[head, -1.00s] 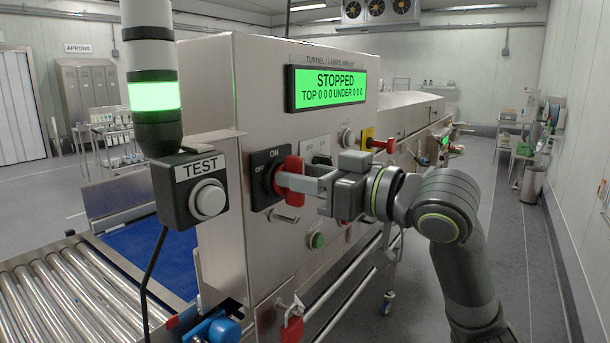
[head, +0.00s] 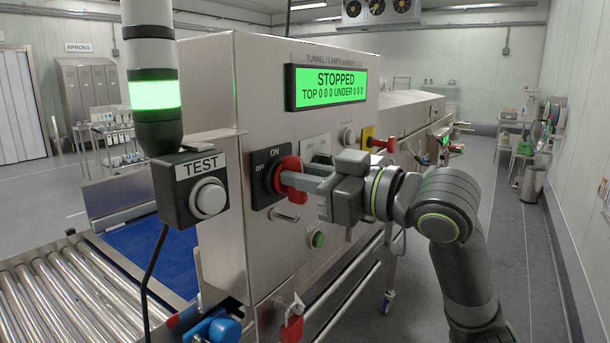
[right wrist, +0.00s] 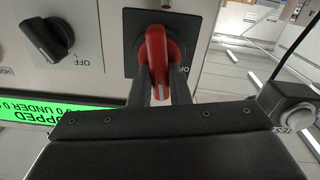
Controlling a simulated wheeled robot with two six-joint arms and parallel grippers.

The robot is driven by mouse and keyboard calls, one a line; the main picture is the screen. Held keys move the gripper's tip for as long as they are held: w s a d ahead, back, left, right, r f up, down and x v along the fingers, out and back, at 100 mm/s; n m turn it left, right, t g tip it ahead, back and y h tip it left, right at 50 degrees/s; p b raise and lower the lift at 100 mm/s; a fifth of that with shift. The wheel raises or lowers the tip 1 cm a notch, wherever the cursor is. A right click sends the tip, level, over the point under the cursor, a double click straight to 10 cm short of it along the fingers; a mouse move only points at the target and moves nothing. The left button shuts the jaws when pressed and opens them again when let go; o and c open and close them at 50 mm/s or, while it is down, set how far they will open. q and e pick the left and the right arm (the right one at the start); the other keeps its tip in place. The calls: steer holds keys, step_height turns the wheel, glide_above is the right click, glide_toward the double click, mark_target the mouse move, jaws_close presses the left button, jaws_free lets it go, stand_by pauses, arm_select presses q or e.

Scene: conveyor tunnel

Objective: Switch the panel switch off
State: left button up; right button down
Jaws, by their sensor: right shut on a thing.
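The panel switch (head: 291,163) has a red handle on a black square plate (head: 259,162), with ON printed above it and OFF at its left. My right gripper (head: 292,180) is shut on the red handle. The right wrist view is upside down and shows the handle (right wrist: 156,50) between my two fingers (right wrist: 160,88). There the handle stands nearly upright, with its white mark at the lower end and OFF at its right. The ON label is hidden there behind the gripper. My left gripper is not in view.
A green display (head: 326,88) above reads STOPPED. A grey TEST box (head: 190,188) with a white button hangs left of the switch. A black knob (right wrist: 48,38) is beside it on a pale plate. A green button (head: 318,239) sits below. A roller conveyor (head: 60,290) lies at lower left.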

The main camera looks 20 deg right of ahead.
steer(key=shift+s+a+f+n+b, duration=0.15)
steer(key=shift+n+b, duration=0.45)
steer(key=shift+n, duration=2)
steer(key=shift+s+a+f+n+b, duration=0.2)
steer(key=shift+n+b, duration=0.45)
steer(key=shift+n, duration=1.95)
steer(key=shift+w+f+n+b, duration=0.1)
steer(key=shift+f+n+b, duration=0.35)
steer(key=shift+n, duration=2.15)
steer(key=shift+r, duration=0.2)
steer(key=c, duration=1.4)
jaws_free()
steer(key=shift+o, duration=0.2)
steer(key=shift+s, duration=0.1)
